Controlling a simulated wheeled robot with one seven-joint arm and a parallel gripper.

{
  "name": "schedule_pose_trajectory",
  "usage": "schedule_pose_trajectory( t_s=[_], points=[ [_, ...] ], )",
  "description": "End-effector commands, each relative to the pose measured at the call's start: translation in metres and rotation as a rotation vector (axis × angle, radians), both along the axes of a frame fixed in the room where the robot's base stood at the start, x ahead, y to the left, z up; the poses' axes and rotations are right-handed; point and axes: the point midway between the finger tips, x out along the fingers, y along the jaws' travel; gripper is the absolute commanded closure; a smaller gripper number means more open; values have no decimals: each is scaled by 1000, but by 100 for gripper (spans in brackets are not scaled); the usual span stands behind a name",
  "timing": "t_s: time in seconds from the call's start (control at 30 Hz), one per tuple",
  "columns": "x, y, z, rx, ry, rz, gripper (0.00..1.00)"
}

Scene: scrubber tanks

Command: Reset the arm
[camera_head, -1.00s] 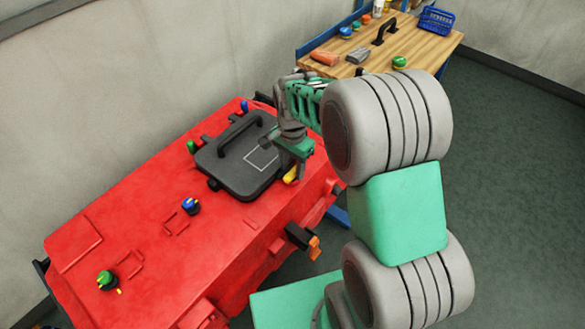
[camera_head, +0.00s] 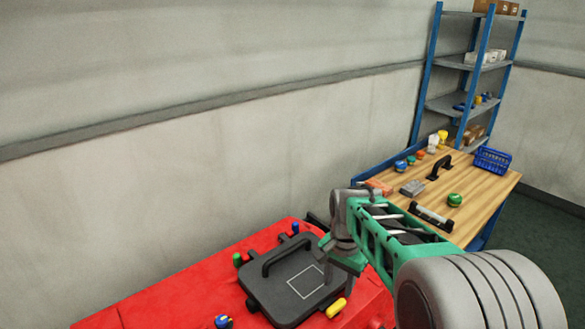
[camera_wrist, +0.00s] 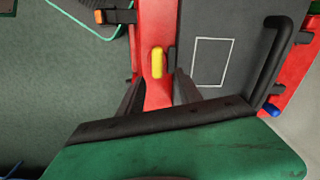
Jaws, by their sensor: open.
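My arm reaches in from the lower right of the head view over the red scrubber tank (camera_head: 250,252). My gripper (camera_wrist: 156,80) is open in the wrist view, with its two dark fingers apart and nothing held between them. Beyond and between the fingers is a yellow handle (camera_wrist: 157,62) on the red body, which also shows in the head view (camera_head: 336,307). Next to it is the dark grey lid (camera_wrist: 232,45) with a white outlined rectangle and a black handle.
A wooden workbench (camera_head: 474,192) stands behind at right with a blue basket (camera_head: 492,160), a black handle (camera_head: 439,166) and small coloured knobs. A blue-framed shelf (camera_head: 455,62) stands behind it. The grey wall runs along the left.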

Motion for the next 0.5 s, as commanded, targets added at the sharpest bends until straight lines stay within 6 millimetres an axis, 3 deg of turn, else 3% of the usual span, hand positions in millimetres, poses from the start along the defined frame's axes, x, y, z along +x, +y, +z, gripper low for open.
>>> schedule_pose_trajectory(
  t_s=[0.07,0.23,0.37,0.5],
  points=[
    [-4,0,-9,-3,3,156,58],
    [-61,-1,-44,8,80,499,58],
    [-103,-2,-38,5,62,674,58],
    [-145,-2,-14,-27,-25,728,58]
  ],
)
